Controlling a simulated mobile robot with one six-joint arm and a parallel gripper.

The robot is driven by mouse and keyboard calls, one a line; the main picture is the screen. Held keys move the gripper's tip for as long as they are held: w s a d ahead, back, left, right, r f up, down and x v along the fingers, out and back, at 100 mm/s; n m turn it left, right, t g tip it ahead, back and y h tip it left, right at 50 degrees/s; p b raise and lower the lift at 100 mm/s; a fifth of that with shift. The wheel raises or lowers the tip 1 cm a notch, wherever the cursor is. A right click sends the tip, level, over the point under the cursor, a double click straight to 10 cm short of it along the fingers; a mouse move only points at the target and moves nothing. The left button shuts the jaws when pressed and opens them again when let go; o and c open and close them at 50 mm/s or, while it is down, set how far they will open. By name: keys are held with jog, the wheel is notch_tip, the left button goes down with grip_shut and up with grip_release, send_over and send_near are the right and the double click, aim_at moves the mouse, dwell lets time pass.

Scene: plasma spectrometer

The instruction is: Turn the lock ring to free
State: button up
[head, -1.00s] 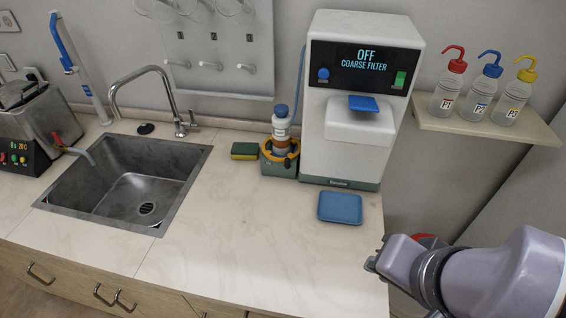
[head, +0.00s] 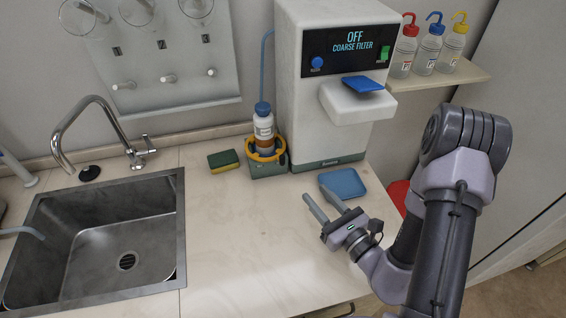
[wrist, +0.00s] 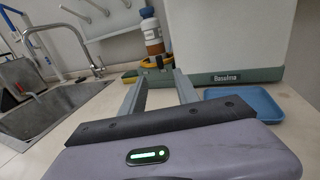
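The orange lock ring (head: 265,153) sits around the base of a white bottle (head: 264,126) with a blue cap and brown contents, on a green holder (head: 270,169) beside the spectrometer. A handle-like part sticks out on the ring's right side. My gripper (head: 322,202) is over the counter, in front of the holder and to its right, open and empty, its two fingers pointing towards the holder. In the wrist view the ring (wrist: 152,63) and bottle (wrist: 152,36) appear beyond and between the fingers, with a gap to them. The ring's far side is hidden by the bottle.
The white spectrometer (head: 292,105) reads "OFF COARSE FILTER" and stands right of the holder. A blue tray (head: 343,183) lies close to my gripper. A sponge (head: 223,161) lies left of the holder. A sink (head: 100,245) is further left. The counter before the holder is clear.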

aim_at(284, 159)
jog(key=w+a+b, duration=0.1)
jog(key=b, duration=0.1)
jog(key=w+a+f+b, duration=0.1)
jog(key=w+b, duration=0.1)
jog(key=x, duration=0.7)
jog(key=r+x, duration=0.1)
jog(key=x, duration=0.3)
jog(key=shift+c, duration=0.3)
grip_shut()
jog(key=shift+f, duration=0.1)
dwell(0.4)
